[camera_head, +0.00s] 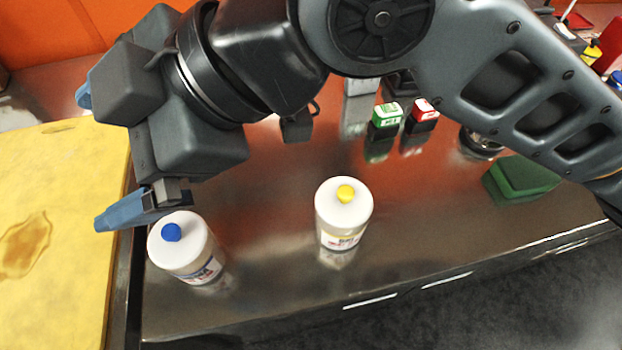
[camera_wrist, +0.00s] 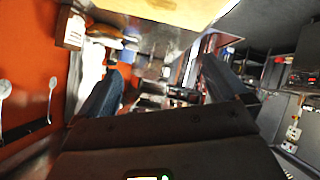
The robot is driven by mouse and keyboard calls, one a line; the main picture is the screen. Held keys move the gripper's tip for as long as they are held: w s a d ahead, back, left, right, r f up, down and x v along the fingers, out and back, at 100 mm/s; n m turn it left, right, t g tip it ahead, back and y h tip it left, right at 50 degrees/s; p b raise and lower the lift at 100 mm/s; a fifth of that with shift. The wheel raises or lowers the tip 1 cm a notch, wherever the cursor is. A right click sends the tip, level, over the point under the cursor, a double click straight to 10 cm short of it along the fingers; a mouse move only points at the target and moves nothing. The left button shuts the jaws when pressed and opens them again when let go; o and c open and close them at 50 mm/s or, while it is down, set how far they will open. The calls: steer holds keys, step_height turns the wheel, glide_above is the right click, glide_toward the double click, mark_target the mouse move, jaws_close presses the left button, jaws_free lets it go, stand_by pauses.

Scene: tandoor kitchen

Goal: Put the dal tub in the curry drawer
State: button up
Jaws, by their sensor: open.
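Two round white tubs stand upright on the steel counter: one with a blue knob (camera_head: 186,248) at the lower left, one with a yellow knob (camera_head: 343,213) near the middle. Their labels are too small to read, so I cannot tell which is the dal tub. My gripper (camera_head: 106,155) is at the upper left, its blue fingers spread apart. One finger is close to the blue-knobbed tub in the picture; contact is not clear. The gripper (camera_wrist: 160,68) also shows in the wrist view, open with nothing between its fingers. I cannot make out the curry drawer in either view.
A yellow cutting board (camera_head: 60,180) with a brown stain lies at the left. A green-topped box (camera_head: 386,115), a red-topped box (camera_head: 424,110) and a dark green block (camera_head: 522,177) stand farther back. The steel counter (camera_head: 270,245) is clear between the tubs.

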steer(key=w+d+f+n+h, duration=0.1)
steer(key=w+d+f+h, duration=0.2)
steer(key=d+f+h, duration=0.5)
steer(key=h, duration=0.3)
glide_toward(341, 209)
steer(key=shift+t, duration=0.3)
steer(key=f, duration=0.3)
steer(key=w+f, duration=0.1)
steer(key=f, duration=0.1)
steer(key=shift+w+d, duration=0.1)
steer(key=shift+d, duration=0.3)
steer(key=shift+d+f, duration=0.1)
steer(key=shift+f, duration=1.1)
steer(key=shift+s+a+f, duration=0.2)
steer(key=shift+a+f, duration=0.05)
steer(key=shift+f, duration=0.6)
steer(key=shift+s+a+f, duration=0.2)
steer(key=shift+s+f, duration=0.05)
steer(key=shift+f, duration=0.6)
steer(key=shift+s+a+f, duration=0.2)
steer(key=shift+a+f, duration=0.05)
steer(key=shift+f, duration=0.6)
steer(key=shift+c, duration=0.4)
steer(key=c, duration=1.2)
steer(key=shift+r, duration=0.1)
steer(key=shift+c, duration=0.2)
